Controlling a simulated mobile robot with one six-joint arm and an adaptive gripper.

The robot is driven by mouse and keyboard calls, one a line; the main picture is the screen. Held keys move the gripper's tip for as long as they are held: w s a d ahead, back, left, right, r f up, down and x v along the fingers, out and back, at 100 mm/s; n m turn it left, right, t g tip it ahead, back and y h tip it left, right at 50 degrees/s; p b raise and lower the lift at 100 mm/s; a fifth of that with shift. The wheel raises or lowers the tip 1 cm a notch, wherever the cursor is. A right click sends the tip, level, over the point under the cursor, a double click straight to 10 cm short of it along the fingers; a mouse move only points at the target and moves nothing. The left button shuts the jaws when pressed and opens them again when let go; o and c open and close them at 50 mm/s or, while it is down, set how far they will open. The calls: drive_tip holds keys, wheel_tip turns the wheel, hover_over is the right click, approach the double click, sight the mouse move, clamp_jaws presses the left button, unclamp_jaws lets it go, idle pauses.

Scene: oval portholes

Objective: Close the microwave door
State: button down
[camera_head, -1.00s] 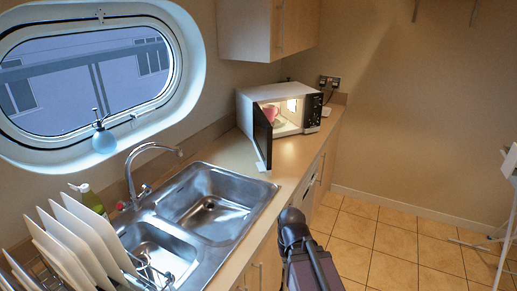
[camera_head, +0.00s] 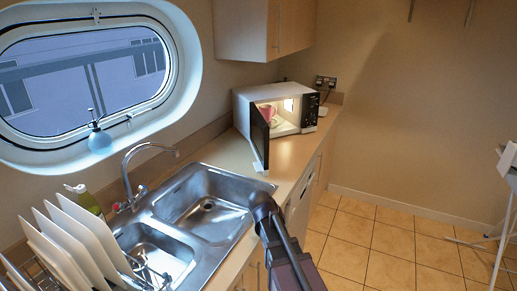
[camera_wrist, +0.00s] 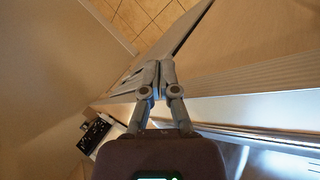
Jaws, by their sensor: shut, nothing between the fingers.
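The white microwave (camera_head: 250,100) stands on the counter, below the wall cupboard. Its dark door (camera_head: 260,137) stands open, swung out over the counter toward the sink. A pink mug (camera_head: 268,112) shows in the lit cavity. My gripper (camera_wrist: 158,68) shows in the wrist view with its fingers together and nothing between them. In the head view my dark arm reaches up to the counter's front edge, beside the sink and short of the door; the fingers are not clearly seen there. The door is not clearly identifiable in the wrist view.
A steel double sink (camera_head: 212,190) lies left of my arm, with a tap (camera_head: 130,175) behind it. White plates (camera_head: 75,240) stand in a rack at lower left. The wooden counter (camera_head: 235,152) is clear between sink and microwave.

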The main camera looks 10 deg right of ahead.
drive_tip(key=w+a+r+n+t+h, duration=0.3)
drive_tip(key=w+a+r, duration=0.4)
drive_tip(key=w, duration=0.4)
drive_tip(key=w+a+r+n+t+h, duration=0.2)
drive_tip(key=w+a+r+n+t, duration=0.2)
drive_tip(key=w+a+r+t, duration=0.3)
drive_tip(key=w+r, duration=0.1)
drive_tip(key=w, duration=0.4)
drive_tip(key=shift+w+n+t+h+b, duration=0.25)
drive_tip(key=shift+n+t+h+b, duration=0.1)
drive_tip(key=shift+n+t+h, duration=0.05)
approach(263, 143)
drive_tip(key=x, duration=0.5)
drive_tip(key=shift+w+r, duration=0.1)
drive_tip(key=shift+w, duration=0.1)
drive_tip(key=shift+d, duration=0.6)
drive_tip(key=shift+w, duration=0.1)
